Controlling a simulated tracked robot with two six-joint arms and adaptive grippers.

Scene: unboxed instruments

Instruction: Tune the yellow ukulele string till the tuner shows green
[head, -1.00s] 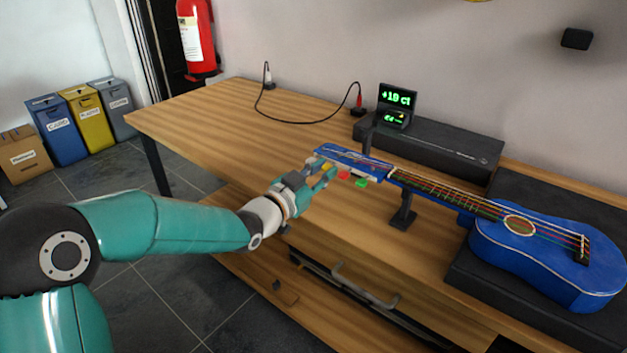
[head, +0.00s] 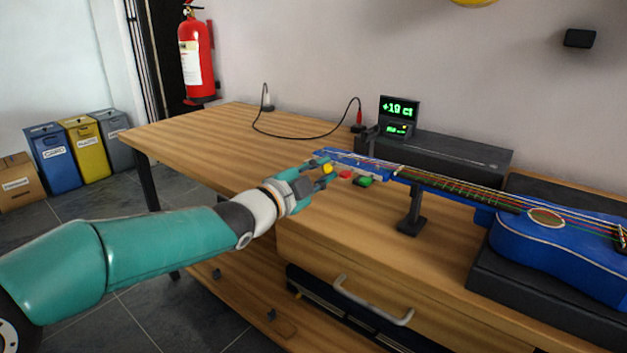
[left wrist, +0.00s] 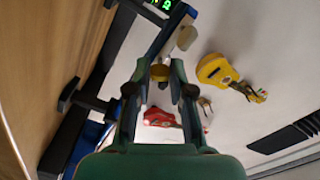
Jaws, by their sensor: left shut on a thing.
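The blue ukulele (head: 560,250) lies on a black case, its neck on a dark stand (head: 411,219) and its headstock (head: 352,159) to the left. Yellow (head: 327,169), red (head: 345,174) and green (head: 365,182) tuning pegs show along the near side of the headstock. My left gripper (head: 325,175) is shut on the yellow peg, which also shows between the fingers in the left wrist view (left wrist: 160,72). The tuner (head: 400,108) behind the headstock shows green figures that look like +19 ct; its lower line is too small to read. My right gripper is out of view.
A long black box (head: 450,155) stands behind the neck. A cable (head: 290,136) lies on the wooden bench (head: 205,145), whose left part is otherwise clear. A drawer handle (head: 370,303) sticks out in front. A yellow ukulele (left wrist: 215,70) shows in the left wrist view.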

